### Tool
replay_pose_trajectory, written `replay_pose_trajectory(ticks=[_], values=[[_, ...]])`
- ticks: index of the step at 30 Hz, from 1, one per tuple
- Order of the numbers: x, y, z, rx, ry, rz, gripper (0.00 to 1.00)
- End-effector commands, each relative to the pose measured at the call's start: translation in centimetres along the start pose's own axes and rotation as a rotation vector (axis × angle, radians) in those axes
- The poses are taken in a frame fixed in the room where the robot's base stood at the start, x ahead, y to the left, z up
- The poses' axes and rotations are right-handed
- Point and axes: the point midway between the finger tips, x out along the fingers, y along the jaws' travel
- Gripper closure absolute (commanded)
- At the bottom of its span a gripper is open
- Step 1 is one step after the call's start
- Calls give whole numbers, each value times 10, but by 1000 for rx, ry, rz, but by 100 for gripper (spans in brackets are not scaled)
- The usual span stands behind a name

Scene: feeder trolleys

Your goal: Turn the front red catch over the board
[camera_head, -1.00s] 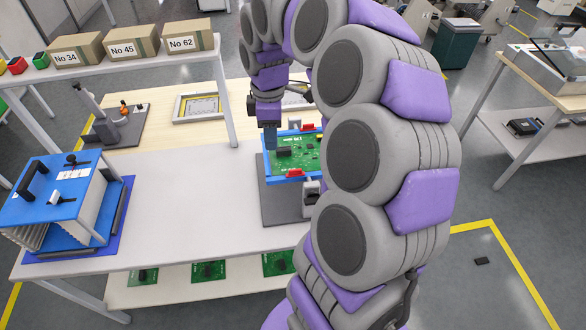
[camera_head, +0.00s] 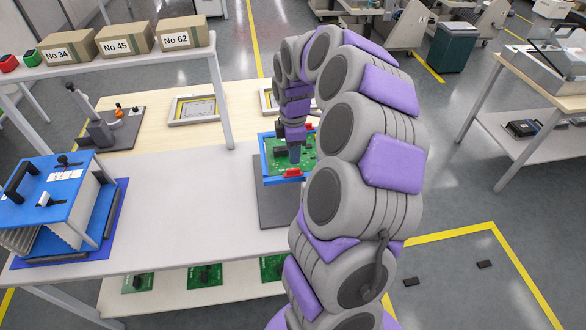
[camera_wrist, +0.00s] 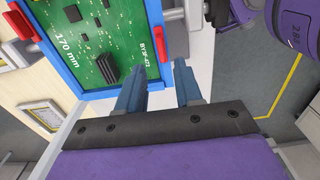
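The green board (camera_head: 275,162) lies in a blue frame (camera_head: 264,165) on a dark grey base on the table. The front red catch (camera_head: 292,173) sits on the frame's near edge. The rear red catch (camera_wrist: 18,24) shows at the left there. My gripper (camera_head: 295,160) points down over the right part of the board in the head view. In the wrist view its two fingers (camera_wrist: 160,84) are apart with nothing between them. I cannot tell whether they touch the board.
A blue-topped device (camera_head: 55,190) stands at the table's left. A shelf (camera_head: 110,62) with numbered boxes is behind it. Flat framed trays (camera_head: 194,108) lie at the back. Spare boards (camera_head: 205,276) lie on the lower shelf. The white tabletop left of the base is clear.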

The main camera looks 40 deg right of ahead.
Motion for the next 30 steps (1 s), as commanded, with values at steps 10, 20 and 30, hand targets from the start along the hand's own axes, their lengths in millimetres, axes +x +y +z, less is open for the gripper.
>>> replay_pose_trajectory(ticks=[10, 20, 30], values=[[56, -1, 0, 0, 0, -2, 65], [65, -1, 0, 0, -1, 0, 65], [65, -1, -1, -1, 0, 0, 86]])
